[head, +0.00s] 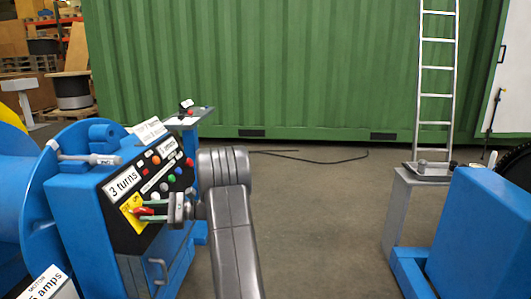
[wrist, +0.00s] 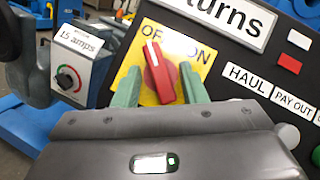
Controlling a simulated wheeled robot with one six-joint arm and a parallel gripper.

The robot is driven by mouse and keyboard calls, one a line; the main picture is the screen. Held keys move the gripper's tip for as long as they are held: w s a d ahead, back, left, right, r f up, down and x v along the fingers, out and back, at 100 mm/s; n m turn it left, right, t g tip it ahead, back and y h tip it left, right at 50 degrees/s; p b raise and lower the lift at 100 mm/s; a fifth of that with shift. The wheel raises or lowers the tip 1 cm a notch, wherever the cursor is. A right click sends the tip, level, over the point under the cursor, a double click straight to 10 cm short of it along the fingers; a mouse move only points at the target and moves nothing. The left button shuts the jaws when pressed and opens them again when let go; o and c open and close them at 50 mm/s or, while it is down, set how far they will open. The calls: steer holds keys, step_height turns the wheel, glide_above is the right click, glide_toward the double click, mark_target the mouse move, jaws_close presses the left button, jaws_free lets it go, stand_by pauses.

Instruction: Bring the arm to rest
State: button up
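My gripper (head: 146,211) is at the front of the blue control console (head: 85,215), close to a red rotary switch. In the wrist view, the green fingers of my gripper (wrist: 157,80) are apart, one on each side of the red switch (wrist: 160,73), with gaps visible beside it. The switch sits on a yellow OFF/ON plate (wrist: 192,52). The fingers hold nothing that I can see. My arm extends up from the bottom of the head view.
A sign reading "3 turns" (head: 123,182) and several buttons are on the console panel. A box marked "1.5 amps" (wrist: 75,62) with a dial is left in the wrist view. Open floor (head: 310,220) lies right of my arm, before another blue machine (head: 485,235) and a ladder (head: 436,85).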

steer(key=m+t, duration=0.1)
steer(key=m, duration=0.2)
steer(key=m+t+y, duration=0.1)
steer(key=m+t, duration=0.1)
steer(key=shift+s+m+t, duration=0.2)
steer(key=shift+m+t, duration=0.1)
steer(key=shift+m, duration=0.1)
